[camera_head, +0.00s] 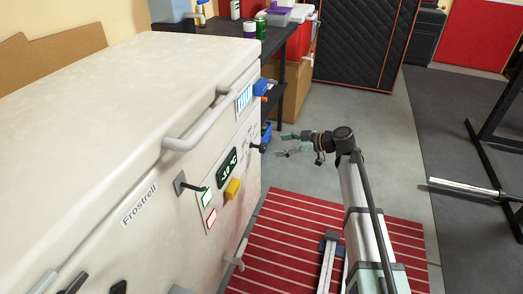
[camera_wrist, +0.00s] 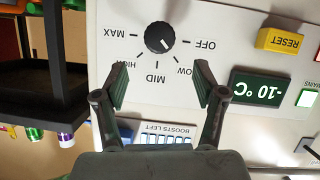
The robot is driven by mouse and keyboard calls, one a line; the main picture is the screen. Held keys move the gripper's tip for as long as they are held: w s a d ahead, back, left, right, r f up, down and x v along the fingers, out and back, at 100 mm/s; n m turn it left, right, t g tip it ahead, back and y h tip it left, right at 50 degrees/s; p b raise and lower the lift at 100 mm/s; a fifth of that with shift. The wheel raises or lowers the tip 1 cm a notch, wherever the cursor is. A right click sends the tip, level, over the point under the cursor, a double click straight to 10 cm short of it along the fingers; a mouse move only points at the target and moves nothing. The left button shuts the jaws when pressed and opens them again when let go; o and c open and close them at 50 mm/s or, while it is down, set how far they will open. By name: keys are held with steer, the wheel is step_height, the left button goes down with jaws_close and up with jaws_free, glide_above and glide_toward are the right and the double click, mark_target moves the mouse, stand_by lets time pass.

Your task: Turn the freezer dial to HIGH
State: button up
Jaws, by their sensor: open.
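The freezer (camera_head: 120,110) is a white chest with a control panel on its front. Its black round dial (camera_wrist: 160,37) appears upside down in the wrist view, ringed by OFF, LOW, MID, HIGH and MAX. The dial's short white mark points down and right in that view, toward LOW. The dial also shows small and dark in the head view (camera_head: 261,147). My gripper (camera_wrist: 162,84) is open and empty. Its fingers are apart in front of the panel, just below the dial in the wrist view, and appear not to touch it. In the head view my gripper (camera_head: 285,143) is right of the dial.
A grey lid handle (camera_head: 197,122) juts out. A dark table (camera_head: 222,27) stands behind the freezer.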

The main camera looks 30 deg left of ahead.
mark_target(265, 146)
steer(key=b+x, duration=0.2)
steer(key=x, duration=0.7)
steer(key=shift+a+f, duration=0.1)
steer(key=shift+a, duration=0.05)
steer(key=c, duration=1.2)
